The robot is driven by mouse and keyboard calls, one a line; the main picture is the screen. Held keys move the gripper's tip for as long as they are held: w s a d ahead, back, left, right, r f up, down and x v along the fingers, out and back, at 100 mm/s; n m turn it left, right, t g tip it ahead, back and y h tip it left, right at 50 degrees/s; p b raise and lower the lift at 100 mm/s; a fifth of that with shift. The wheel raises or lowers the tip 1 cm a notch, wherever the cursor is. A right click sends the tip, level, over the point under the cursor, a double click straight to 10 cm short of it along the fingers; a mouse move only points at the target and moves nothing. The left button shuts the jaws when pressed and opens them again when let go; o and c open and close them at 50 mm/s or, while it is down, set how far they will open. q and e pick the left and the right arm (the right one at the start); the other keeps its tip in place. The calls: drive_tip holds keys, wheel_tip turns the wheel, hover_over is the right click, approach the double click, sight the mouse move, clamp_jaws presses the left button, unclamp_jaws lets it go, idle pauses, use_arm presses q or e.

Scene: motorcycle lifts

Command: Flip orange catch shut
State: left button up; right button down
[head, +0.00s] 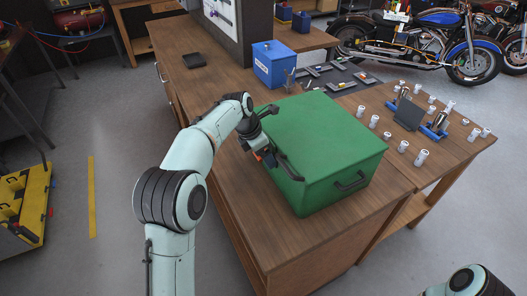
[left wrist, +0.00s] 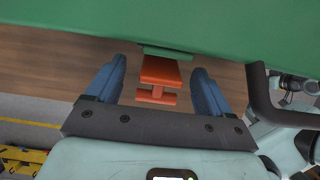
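A closed green box (head: 318,145) with black handles stands on the wooden workbench. In the left wrist view its green edge (left wrist: 160,25) runs across the top. The orange catch (left wrist: 162,71) sticks out from that edge, below a small green tab, with a crossbar at its outer end. My left gripper (left wrist: 158,80) is open, with one blue finger on each side of the catch and a gap on both sides. In the head view the left gripper (head: 262,152) is at the box's left side and mostly hides the catch. My right gripper is not in view.
A black handle (left wrist: 262,95) sits close to the right of my left gripper. A blue box (head: 273,64) and a dark mat with tools (head: 335,78) lie behind the green box. Several white cylinders (head: 421,157) stand to the right. Bare benchtop (head: 235,195) lies left of the box.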

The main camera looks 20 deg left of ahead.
use_arm(q)
drive_tip(key=shift+r, duration=0.15)
drive_tip(key=shift+r, duration=0.3)
drive_tip(key=v, duration=1.2)
drive_tip(key=shift+s+a+r, duration=0.15)
drive_tip(key=shift+s+r, duration=0.05)
drive_tip(key=shift+r, duration=0.05)
